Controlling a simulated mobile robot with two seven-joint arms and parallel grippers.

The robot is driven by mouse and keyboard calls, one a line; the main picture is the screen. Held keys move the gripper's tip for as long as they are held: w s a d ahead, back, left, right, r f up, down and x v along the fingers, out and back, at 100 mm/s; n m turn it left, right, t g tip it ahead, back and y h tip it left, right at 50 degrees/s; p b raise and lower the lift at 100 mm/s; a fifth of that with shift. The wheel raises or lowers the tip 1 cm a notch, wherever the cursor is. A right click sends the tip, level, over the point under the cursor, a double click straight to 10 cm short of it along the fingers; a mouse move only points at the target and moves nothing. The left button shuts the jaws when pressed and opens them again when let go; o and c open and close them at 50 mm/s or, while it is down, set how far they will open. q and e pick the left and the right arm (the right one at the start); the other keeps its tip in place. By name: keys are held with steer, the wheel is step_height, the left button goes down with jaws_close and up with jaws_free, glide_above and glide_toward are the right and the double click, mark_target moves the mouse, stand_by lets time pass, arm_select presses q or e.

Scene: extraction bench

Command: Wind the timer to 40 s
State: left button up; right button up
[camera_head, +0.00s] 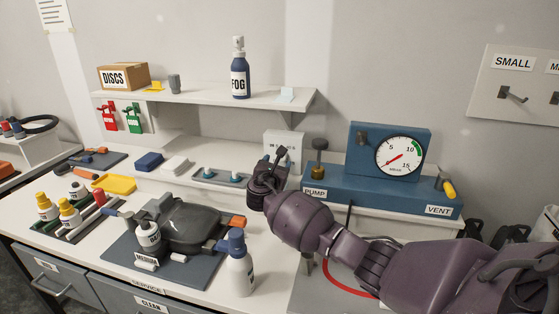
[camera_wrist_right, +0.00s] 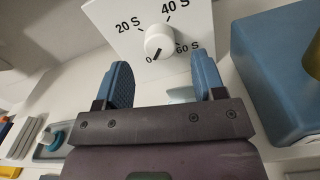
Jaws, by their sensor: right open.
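The timer is a white box (camera_wrist_right: 200,18) with a round white knob (camera_wrist_right: 159,41) and the marks 0, 20 S, 40 S and 60 S. The knob's dark pointer line is at the 0 mark. In the head view the timer (camera_head: 284,137) stands at the back of the bench, its lower front partly hidden by my right gripper (camera_head: 274,157). In the right wrist view my right gripper (camera_wrist_right: 163,68) is open and empty. Its two blue fingers reach toward the timer, one on each side of and a little below the knob, apart from it. My left gripper is not in view.
The blue pump unit (camera_head: 330,188) with its gauge stands close to the right of the timer. A tray with blue-topped pieces (camera_head: 222,178) lies to the left. A shelf (camera_head: 200,95) runs above. A spray bottle (camera_head: 240,265) stands in front, left of my arm.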

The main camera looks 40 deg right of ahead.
steer(key=x, duration=0.3)
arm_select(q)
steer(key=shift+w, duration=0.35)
arm_select(e)
steer(key=shift+w+d, duration=0.3)
steer(key=c, duration=0.9)
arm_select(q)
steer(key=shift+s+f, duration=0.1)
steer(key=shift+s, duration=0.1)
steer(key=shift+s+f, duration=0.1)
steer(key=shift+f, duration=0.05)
